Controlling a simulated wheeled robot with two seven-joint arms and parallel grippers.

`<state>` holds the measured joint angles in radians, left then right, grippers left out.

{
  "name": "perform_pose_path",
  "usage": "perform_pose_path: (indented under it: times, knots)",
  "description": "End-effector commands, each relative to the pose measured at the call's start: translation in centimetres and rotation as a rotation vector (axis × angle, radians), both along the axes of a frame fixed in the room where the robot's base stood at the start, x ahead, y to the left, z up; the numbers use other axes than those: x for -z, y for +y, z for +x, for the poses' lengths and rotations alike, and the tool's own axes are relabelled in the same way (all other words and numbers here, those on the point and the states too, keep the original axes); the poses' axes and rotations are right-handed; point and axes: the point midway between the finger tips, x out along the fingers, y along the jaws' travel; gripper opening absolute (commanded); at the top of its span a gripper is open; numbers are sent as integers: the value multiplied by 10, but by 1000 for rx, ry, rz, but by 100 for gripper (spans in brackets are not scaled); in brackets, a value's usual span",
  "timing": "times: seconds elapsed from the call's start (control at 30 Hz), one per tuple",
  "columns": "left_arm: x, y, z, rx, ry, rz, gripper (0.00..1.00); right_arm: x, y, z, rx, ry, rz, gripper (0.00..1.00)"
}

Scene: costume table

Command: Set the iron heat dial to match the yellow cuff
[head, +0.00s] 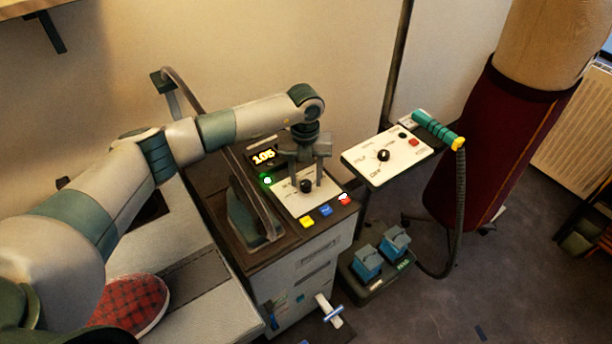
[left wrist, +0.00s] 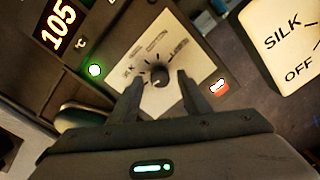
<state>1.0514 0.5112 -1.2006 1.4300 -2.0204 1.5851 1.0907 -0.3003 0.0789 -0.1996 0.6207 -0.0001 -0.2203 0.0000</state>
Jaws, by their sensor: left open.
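A black dial knob (head: 306,186) stands on a white panel (head: 322,200) on top of the cabinet. In the left wrist view the knob (left wrist: 159,77) has a ring of marks, too small to read. A lit display (head: 263,157) beside it reads 105. My left gripper (head: 307,181) points down over the panel, open and empty; in the left wrist view its fingertips (left wrist: 160,88) lie either side of the knob, apparently clear of it. A yellow band (head: 458,143) ends a teal hose handle; I cannot tell whether it is the yellow cuff. My right gripper is not in view.
A second dial (head: 383,155) sits on a raised panel to the right, marked with OFF and SILK. A green light (head: 267,181) glows by the display. Yellow, blue and red blocks line the cabinet's front edge. A curved bar (head: 262,205) stands left of the panel.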

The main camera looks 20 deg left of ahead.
Motion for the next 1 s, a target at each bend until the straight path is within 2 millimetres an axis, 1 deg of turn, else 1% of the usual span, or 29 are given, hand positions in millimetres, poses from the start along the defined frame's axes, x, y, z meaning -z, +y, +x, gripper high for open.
perform_pose_path:
  times: [0.03,0.2,0.5,0.67,0.7,1.0]
  knots:
    - [3,0,0,-1,1,1,43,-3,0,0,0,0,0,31]
    - [13,0,0,0,-1,1,43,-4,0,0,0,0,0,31]
    - [14,0,0,0,-1,1,43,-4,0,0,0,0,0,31]
    - [13,0,0,0,-1,0,5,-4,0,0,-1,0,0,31]
    - [13,0,0,0,-1,0,2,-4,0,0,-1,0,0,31]
    - [14,0,0,19,-1,0,2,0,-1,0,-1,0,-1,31]
